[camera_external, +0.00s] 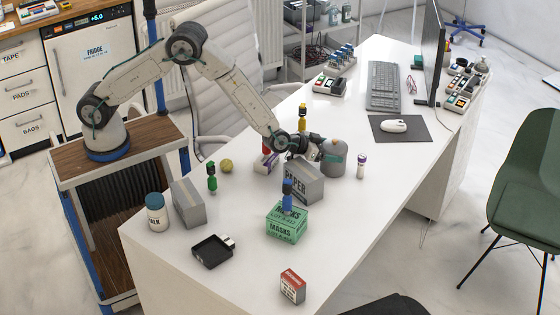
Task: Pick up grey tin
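A grey tin (333,165), seemingly a short round can, stands on the white desk right of the grey box marked PAPER (304,187). My gripper (318,150) reaches down from the left, with its dark fingers at the tin's upper left side. They overlap the tin's edge in the picture; I cannot tell whether they touch it. The fingertips are too small and partly hidden to show whether they are open or shut. The tin's left side is partly hidden by the gripper and the box.
A mouse pad (414,129) and keyboard (383,85) lie behind. The desk right of the vial is clear.

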